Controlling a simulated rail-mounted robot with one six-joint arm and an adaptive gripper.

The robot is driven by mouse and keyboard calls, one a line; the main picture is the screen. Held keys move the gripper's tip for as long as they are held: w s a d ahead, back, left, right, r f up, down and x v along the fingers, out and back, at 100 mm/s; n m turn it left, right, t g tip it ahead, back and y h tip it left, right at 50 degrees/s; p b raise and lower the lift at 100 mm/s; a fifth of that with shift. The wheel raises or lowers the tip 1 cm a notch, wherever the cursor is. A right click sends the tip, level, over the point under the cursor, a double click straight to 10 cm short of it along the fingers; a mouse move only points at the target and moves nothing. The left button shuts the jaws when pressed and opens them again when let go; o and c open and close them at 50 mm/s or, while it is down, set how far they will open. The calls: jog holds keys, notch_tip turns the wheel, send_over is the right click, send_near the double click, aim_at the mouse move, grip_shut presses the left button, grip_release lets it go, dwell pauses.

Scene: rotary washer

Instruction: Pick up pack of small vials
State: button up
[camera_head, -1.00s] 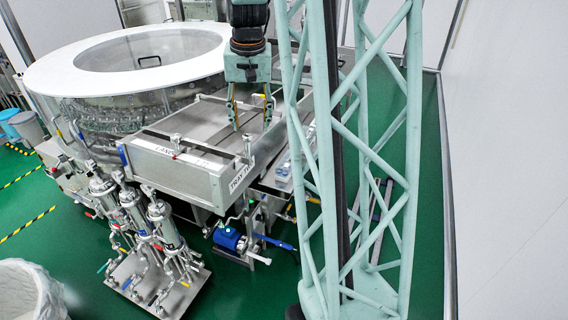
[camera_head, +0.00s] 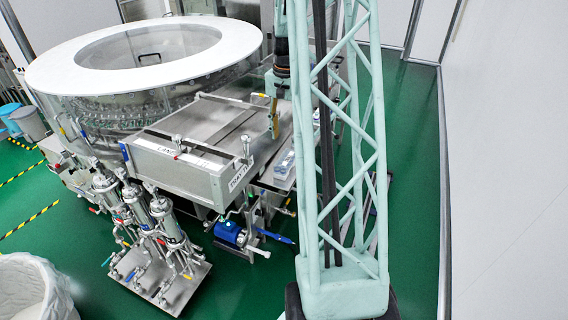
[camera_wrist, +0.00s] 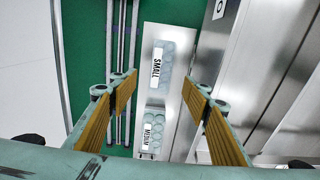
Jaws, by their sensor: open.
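The pack of small vials (camera_wrist: 167,65) shows in the wrist view, upper middle, as a clear pack of round vials with a white label reading SMALL. It lies on a pale shelf, ahead of and between my fingers, apart from them. My gripper (camera_wrist: 158,95) is open and empty, with its yellow-padded fingers spread wide. In the head view my gripper (camera_head: 273,118) hangs beside the washer's tray, partly hidden by my lattice column. In that view packs on the side shelf show only in part (camera_head: 285,165), and I cannot tell which is which.
A pack labelled MEDIUM (camera_wrist: 152,130) lies below the small pack in the wrist view. The steel tray housing (camera_head: 185,165) stands left of my gripper, next to the round washer (camera_head: 140,60). Green floor (camera_head: 415,200) lies open to the right.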

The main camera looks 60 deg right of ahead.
aim_at(285, 157)
dwell(0.4)
jog(key=shift+f+p, duration=0.35)
jog(key=shift+f, duration=3.9)
jog(key=shift+f, duration=0.2)
jog(key=shift+w+a+f+p, duration=0.1)
jog(key=shift+f+p, duration=0.2)
jog(key=shift+f, duration=0.95)
jog(key=shift+w+f+p, duration=0.1)
jog(key=shift+f+p, duration=0.15)
jog(key=shift+f, duration=0.95)
jog(key=c, duration=1)
